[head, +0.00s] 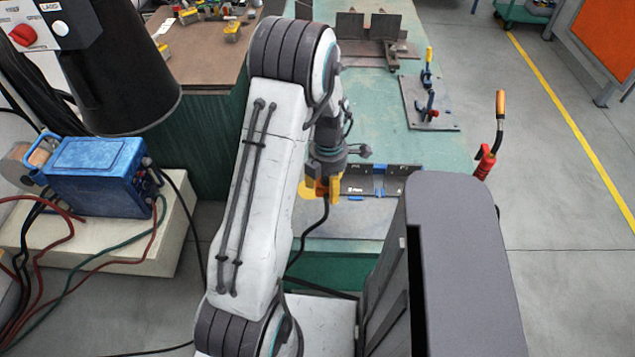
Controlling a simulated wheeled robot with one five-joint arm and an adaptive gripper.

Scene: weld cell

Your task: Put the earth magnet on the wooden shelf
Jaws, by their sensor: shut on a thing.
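My gripper (325,178) points down at the end of my arm, over the near end of the green table. It is shut on a yellow-orange piece with a black cable hanging from it, which looks like the earth magnet (334,189). My arm hides part of the gripper and of this piece, and I cannot tell whether the piece touches the surface below. A brown wooden surface, which looks like the wooden shelf (185,68), is at the upper left, on a green base. Several small yellow and grey items lie on its far part.
The green table (385,100) carries a dark angled fixture (370,35), a clamp plate (430,103) and a dark-and-blue bracket (378,180). A red clamp (484,163) stands at its right edge. A blue machine (98,175) and a black cylinder (120,70) are left. Floor is free right.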

